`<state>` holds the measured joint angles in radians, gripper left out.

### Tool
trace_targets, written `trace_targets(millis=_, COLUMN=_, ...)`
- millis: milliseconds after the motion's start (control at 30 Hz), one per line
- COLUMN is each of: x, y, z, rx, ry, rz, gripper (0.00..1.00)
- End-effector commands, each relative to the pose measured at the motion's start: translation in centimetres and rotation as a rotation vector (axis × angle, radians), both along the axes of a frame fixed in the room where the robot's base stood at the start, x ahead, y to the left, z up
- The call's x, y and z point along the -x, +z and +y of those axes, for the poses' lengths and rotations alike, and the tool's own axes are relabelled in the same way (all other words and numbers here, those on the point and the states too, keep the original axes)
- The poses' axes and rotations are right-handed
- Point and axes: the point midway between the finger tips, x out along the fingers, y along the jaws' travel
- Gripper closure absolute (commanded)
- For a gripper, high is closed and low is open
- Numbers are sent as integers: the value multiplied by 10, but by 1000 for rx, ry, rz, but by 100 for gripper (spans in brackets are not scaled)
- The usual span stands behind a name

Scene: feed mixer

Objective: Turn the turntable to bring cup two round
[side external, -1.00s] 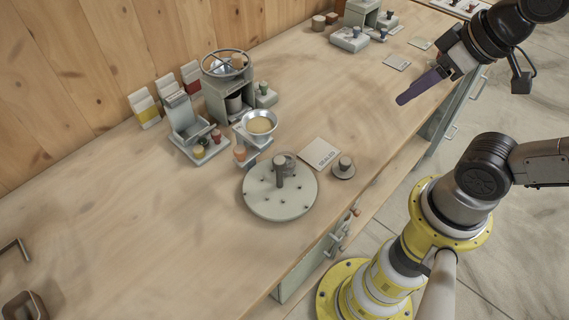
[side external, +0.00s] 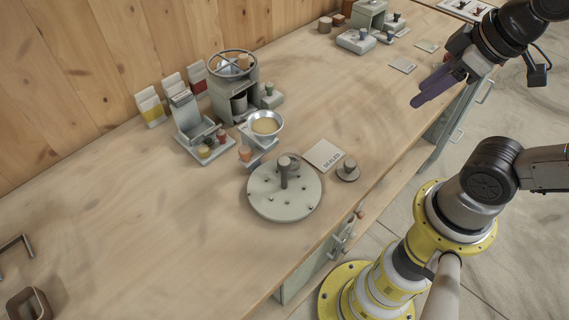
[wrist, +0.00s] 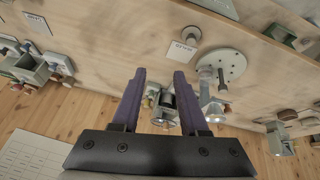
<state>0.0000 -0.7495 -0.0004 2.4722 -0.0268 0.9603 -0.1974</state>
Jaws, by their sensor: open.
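The turntable (side external: 268,207) is a pale grey disc near the front edge of the bench, with an upright grey post (side external: 284,177) and several small dark studs on top. It also shows in the wrist view (wrist: 233,62) at the upper right. I cannot make out which thing is cup two. A dark cup-like vessel (side external: 239,104) stands under the handwheel of the mixer at the back. My gripper (side external: 432,92) is above the right part of the bench, well apart from the turntable. Its purple fingers are open and empty in the wrist view (wrist: 158,82).
A funnel bowl of yellowish feed (side external: 265,124) stands just behind the turntable. A card marked SEALED (side external: 323,155) and a round knob (side external: 348,171) lie to its right. The handwheel mixer (side external: 233,70) stands farther back. Bench between the card and my gripper is clear.

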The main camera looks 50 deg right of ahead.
Motion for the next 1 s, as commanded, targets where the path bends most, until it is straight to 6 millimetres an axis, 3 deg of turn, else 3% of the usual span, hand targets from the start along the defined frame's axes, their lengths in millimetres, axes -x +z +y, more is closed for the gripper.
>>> trace_targets(millis=267, x=-32, y=40, z=1, rx=277, ry=489, rz=132, gripper=56)
trace_targets(millis=467, x=-75, y=59, z=34, rx=471, ry=934, rz=259, gripper=56)
trace_targets(millis=567, x=-98, y=63, z=66, rx=569, ry=1167, rz=323, gripper=56)
trace_targets(millis=733, x=-124, y=55, z=140, rx=723, ry=1512, rz=414, gripper=56)
trace_targets(millis=900, x=-123, y=32, z=215, rx=824, ry=1717, rz=458, gripper=56)
trace_targets(millis=1000, x=-113, y=17, z=240, rx=850, ry=1788, rz=476, gripper=56)
